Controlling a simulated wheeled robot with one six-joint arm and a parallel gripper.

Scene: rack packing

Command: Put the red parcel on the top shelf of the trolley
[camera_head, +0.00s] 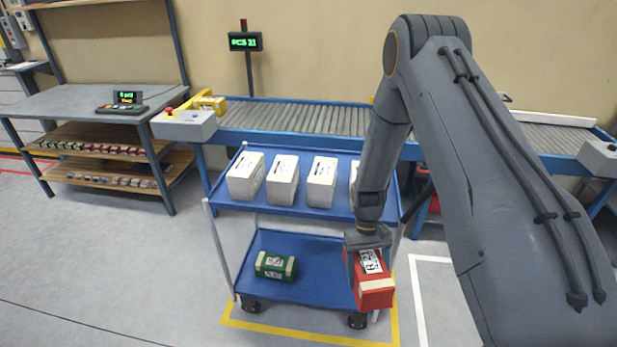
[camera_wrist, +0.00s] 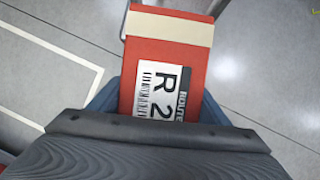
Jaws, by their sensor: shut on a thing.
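The red parcel (camera_head: 374,292) has a cream band and a white label reading "R 2". My gripper (camera_head: 367,250) is shut on it and holds it in front of the trolley's right side, at about the height of the lower shelf in the picture. In the wrist view the red parcel (camera_wrist: 135,85) sticks out beyond my gripper (camera_wrist: 160,112). The blue trolley's top shelf (camera_head: 300,208) carries a row of white boxes (camera_head: 320,182). My arm hides the right end of that shelf and part of the rightmost box.
A green parcel (camera_head: 275,265) lies on the trolley's lower shelf (camera_head: 300,290). A roller conveyor (camera_head: 290,117) runs behind the trolley. A grey workbench (camera_head: 85,100) stands at the left. Yellow floor tape (camera_head: 300,336) frames the trolley. The floor at the front left is clear.

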